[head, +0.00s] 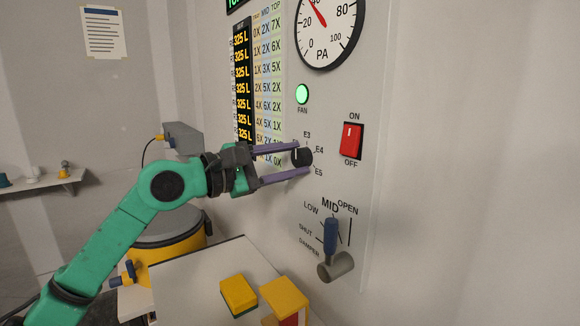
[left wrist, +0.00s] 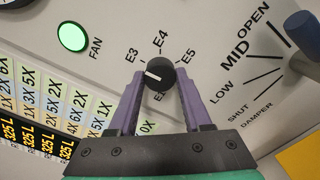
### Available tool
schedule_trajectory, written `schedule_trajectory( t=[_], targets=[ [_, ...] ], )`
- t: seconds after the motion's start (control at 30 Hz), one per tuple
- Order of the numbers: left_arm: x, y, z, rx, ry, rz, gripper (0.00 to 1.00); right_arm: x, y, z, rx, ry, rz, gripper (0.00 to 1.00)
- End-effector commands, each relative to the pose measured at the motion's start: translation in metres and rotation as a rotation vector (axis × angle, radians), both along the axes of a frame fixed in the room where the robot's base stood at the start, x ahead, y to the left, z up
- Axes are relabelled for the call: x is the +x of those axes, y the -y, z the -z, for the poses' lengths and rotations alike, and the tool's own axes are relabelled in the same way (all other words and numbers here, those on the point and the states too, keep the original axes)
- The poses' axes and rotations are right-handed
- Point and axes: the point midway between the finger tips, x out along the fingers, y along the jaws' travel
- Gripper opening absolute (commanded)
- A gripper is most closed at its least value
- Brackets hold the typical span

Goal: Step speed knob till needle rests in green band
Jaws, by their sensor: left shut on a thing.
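The black speed knob (head: 302,157) sits on the grey panel, with labels E3, E4 and E5 around it. My left gripper (head: 304,159) is shut on the knob, one purple finger on each side. In the left wrist view the knob (left wrist: 161,75) shows a white mark pointing left, a little below E3; another label below is partly hidden. The PA gauge (head: 325,30) is cut off at the top; its red needle leans up and left, near 40. No green band shows in the visible part. My right gripper is not in view.
Yellow blocks (head: 239,294) lie on the white bench top (head: 185,285).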

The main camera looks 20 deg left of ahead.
Motion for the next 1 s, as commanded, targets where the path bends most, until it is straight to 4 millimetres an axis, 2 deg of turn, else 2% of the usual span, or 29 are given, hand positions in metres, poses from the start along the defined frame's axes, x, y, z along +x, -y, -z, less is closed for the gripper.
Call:
schedule_trajectory(
  t=[0.57, 0.6, 0.67, 0.7, 1.0],
  targets=[
    [0.0001, -0.0001, -0.0005, 0.032, 0.027, -0.001, 0.00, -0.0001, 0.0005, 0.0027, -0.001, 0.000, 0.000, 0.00],
    [0.0001, -0.0001, -0.0005, 0.032, 0.027, -0.001, 0.53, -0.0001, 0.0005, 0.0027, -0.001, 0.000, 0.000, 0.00],
    [0.0001, -0.0001, -0.0004, 0.032, 0.027, -0.001, 0.76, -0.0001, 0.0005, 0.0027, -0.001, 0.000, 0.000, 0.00],
    [0.0001, -0.0001, -0.0004, 0.032, 0.027, -0.001, 0.79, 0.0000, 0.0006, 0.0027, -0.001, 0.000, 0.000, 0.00],
    [-0.0007, -0.0009, 0.0005, 0.032, 0.026, 0.000, 0.79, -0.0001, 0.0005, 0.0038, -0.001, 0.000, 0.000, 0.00]
  ],
)
